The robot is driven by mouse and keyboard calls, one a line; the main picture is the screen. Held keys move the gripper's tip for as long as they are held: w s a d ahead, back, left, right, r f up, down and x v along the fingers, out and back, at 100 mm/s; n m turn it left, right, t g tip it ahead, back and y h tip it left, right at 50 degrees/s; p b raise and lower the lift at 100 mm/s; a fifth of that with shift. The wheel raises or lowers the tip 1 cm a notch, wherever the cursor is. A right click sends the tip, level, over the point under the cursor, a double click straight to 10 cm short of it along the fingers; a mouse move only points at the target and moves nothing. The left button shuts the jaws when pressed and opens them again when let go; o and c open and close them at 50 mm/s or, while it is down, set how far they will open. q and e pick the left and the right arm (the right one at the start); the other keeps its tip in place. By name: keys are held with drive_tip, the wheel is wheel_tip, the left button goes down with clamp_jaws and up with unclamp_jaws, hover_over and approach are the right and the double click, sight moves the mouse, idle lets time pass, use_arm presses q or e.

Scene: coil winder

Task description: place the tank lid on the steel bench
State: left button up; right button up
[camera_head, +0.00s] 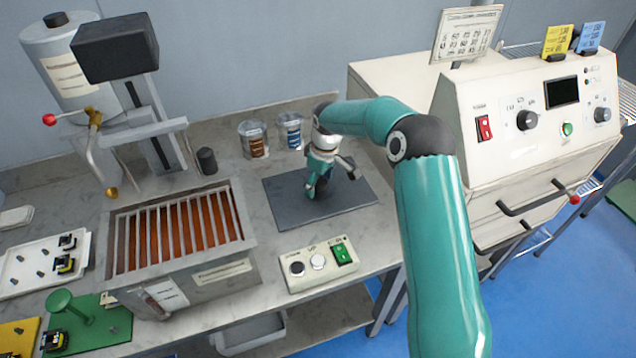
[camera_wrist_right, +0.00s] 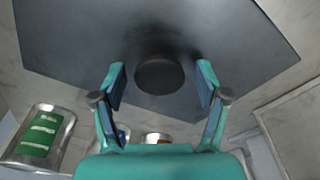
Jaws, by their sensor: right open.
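The tank lid looks to be the flat dark grey plate (camera_head: 350,195) lying on the pale grey steel bench (camera_head: 385,245), right of the tank. In the right wrist view the plate (camera_wrist_right: 60,45) carries a round dark knob (camera_wrist_right: 160,75). My right gripper (camera_head: 318,188) is over the middle of the plate, pointing down. In the wrist view its open fingers (camera_wrist_right: 160,82) stand on either side of the knob, with gaps showing. The tank (camera_head: 205,275) is uncovered, with reddish-brown contents under slats. My left gripper is out of view.
A switch box (camera_head: 318,264) stands at the bench's front edge. Two containers, one brown-labelled (camera_head: 253,140) and one blue-labelled (camera_head: 289,132), and a black cylinder (camera_head: 207,161) stand behind. A cream control cabinet (camera_head: 530,120) is on the right.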

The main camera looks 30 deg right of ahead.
sight(323, 185)
wheel_tip(323, 185, up, 12)
drive_tip(key=s, duration=0.1)
drive_tip(key=shift+s+d+f, duration=0.2)
drive_tip(key=shift+d, duration=0.05)
idle(0.5)
